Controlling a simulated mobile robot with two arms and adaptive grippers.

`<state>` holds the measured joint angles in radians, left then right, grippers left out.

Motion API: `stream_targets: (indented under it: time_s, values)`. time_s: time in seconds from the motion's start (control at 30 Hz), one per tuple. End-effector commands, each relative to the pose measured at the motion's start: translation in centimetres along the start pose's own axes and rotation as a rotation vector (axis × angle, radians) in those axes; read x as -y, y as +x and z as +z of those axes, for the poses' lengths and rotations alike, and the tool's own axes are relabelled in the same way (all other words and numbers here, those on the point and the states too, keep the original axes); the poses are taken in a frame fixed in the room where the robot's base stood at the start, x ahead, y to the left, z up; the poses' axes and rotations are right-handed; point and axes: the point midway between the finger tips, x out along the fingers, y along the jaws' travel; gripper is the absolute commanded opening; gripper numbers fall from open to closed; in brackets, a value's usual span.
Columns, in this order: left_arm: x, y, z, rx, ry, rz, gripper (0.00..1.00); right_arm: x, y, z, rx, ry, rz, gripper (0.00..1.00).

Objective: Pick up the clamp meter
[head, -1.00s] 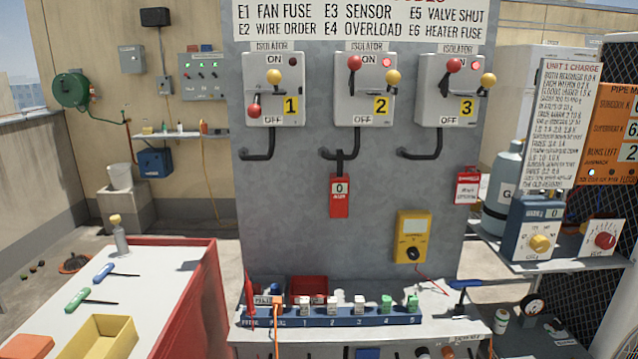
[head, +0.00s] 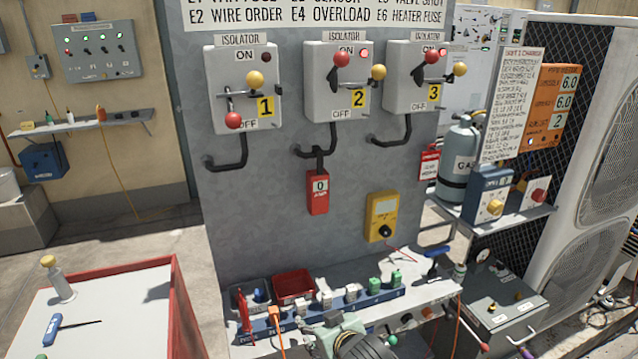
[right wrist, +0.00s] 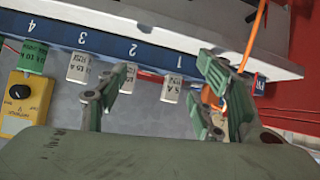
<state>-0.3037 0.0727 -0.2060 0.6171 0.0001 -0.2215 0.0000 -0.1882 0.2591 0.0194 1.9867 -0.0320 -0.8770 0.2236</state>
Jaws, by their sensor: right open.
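A yellow meter (head: 382,217) with a dark dial is on the lower right of the grey panel, above the bench shelf. Its dial end also shows at the left edge of the right wrist view (right wrist: 25,103). An orange piece (head: 274,314) with an orange cord stands near the left end of the blue rack. My right gripper (head: 340,328) is at the bottom, in front of the rack and apart from the yellow meter. In the right wrist view its green-padded fingers (right wrist: 165,90) are spread and empty. My left gripper is out of view.
The blue rack (head: 330,312) holds several white and green tagged pieces. A red bin (head: 293,286) stands behind it. Isolator boxes (head: 242,90) with levers are higher on the panel. A red-edged white table (head: 120,310) is at left, a gas cylinder (head: 458,160) at right.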

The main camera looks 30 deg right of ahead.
Motion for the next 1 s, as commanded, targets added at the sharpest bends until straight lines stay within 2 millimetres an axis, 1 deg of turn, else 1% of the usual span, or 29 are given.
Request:
stream_targets:
  time_s: [0.03, 0.07, 0.1, 0.13, 0.17, 0.2, 0.3, 0.4, 0.47, 0.53, 0.6, 0.73, 0.83, 1.0]
  values:
    - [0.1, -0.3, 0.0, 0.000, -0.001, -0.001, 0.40, -1.4, -0.2, -3.8, -0.077, 0.017, 0.019, 0.61]
    - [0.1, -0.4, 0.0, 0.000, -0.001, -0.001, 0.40, -2.2, -0.4, -6.0, -0.125, 0.029, 0.027, 0.61]
    - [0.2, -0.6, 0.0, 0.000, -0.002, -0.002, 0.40, -3.2, -0.8, -8.9, -0.187, 0.044, 0.038, 0.61]
    - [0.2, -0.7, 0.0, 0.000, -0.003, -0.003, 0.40, -3.9, -1.2, -10.9, -0.232, 0.057, 0.045, 0.61]
    - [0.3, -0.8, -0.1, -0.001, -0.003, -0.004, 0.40, -4.7, -1.7, -13.0, -0.281, 0.067, 0.052, 0.61]
    - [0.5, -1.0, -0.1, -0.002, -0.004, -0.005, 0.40, -5.7, -2.4, -15.8, -0.343, 0.083, 0.061, 0.61]
    - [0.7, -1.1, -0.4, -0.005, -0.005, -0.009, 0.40, -7.9, -4.2, -21.4, -0.478, 0.113, 0.077, 0.61]
    - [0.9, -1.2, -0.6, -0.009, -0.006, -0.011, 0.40, -9.4, -5.3, -24.8, -0.570, 0.133, 0.084, 0.61]
    - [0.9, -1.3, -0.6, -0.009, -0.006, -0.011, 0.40, -9.9, -5.5, -26.1, -0.599, 0.141, 0.086, 0.61]
    - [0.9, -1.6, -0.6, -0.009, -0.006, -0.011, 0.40, -10.3, -5.2, -27.1, -0.615, 0.145, 0.086, 0.61]
    - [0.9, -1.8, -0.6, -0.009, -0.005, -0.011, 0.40, -10.4, -4.5, -27.6, -0.618, 0.145, 0.086, 0.61]
    - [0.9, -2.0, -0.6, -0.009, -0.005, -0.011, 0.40, -10.5, -3.7, -28.0, -0.615, 0.144, 0.086, 0.61]
    - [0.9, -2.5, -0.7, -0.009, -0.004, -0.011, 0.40, -10.6, -3.0, -28.6, -0.615, 0.144, 0.086, 0.61]
    - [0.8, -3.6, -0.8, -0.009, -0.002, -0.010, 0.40, -11.0, -1.0, -29.8, -0.614, 0.144, 0.086, 0.61]
